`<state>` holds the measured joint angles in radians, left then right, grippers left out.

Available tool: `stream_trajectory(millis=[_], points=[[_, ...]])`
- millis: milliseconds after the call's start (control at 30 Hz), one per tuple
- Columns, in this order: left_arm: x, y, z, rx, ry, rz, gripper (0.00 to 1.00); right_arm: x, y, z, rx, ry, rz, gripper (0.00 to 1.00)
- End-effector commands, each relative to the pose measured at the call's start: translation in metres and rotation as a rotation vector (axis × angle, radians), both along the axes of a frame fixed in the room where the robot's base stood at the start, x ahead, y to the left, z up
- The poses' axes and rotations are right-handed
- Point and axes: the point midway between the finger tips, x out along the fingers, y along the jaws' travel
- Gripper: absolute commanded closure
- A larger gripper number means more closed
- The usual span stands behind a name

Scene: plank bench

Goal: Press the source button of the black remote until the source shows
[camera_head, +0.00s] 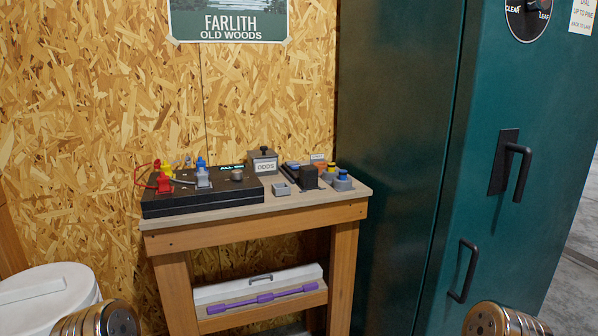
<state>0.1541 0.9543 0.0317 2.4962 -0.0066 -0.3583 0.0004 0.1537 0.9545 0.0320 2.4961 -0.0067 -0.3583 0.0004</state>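I cannot make out a black remote or a source button for certain. No screen showing a source is visible. Neither gripper is in view; only rounded metal parts of my arms show at the bottom left and bottom right edges.
A grey box labelled "ODDS" (263,163) and blue-topped and yellow-topped pieces (342,181) crowd the bench. A purple bar (262,301) lies on the lower shelf. A tall green cabinet (400,150) with black handles stands right. A white drum (45,298) stands left.

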Motion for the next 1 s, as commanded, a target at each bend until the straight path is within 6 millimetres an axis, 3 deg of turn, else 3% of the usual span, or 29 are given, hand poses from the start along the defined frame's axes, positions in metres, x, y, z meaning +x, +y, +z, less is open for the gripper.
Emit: stream_trajectory(millis=[400, 467, 700, 1000], points=[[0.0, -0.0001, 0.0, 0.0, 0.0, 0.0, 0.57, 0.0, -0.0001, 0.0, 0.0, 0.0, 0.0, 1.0], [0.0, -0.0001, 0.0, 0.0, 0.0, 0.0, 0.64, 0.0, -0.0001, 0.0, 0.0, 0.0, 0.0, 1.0], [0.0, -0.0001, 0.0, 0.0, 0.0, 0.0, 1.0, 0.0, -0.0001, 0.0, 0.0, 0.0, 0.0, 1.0], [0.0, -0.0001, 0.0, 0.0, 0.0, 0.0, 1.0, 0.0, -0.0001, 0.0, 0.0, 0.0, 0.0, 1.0]])
